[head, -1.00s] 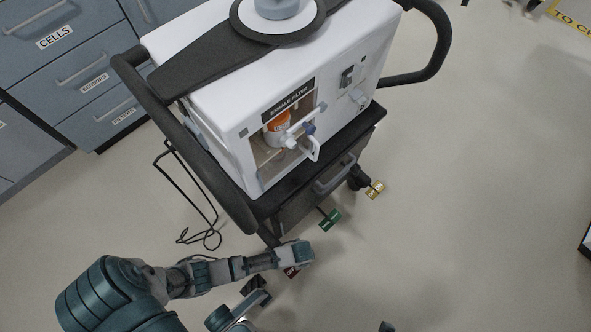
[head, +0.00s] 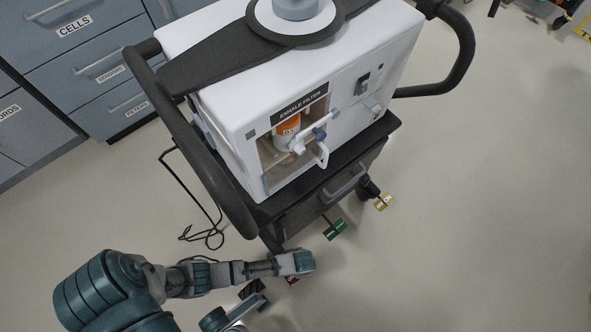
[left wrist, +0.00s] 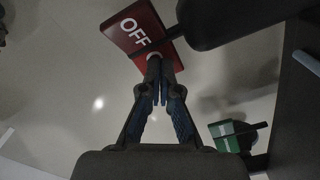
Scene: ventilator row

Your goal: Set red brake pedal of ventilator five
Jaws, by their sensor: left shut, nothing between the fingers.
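The red brake pedal, lettered OFF, is large at the top of the left wrist view (left wrist: 136,28). In the head view only a small part of it (head: 292,280) shows at the foot of the cart, beside the end of my left arm. My left gripper (left wrist: 160,68) is shut and empty, its fingertips at the pedal's near edge. I cannot tell whether they touch it. The head view does not show the fingers clearly. The ventilator (head: 225,95) stands on its dark cart (head: 318,200).
A green pedal (head: 335,230) and a yellow pedal (head: 383,202) stand along the cart's base; the green one also shows in the left wrist view (left wrist: 230,134). A black cable (head: 212,230) hangs left of the cart. Blue drawers (head: 95,60) stand behind.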

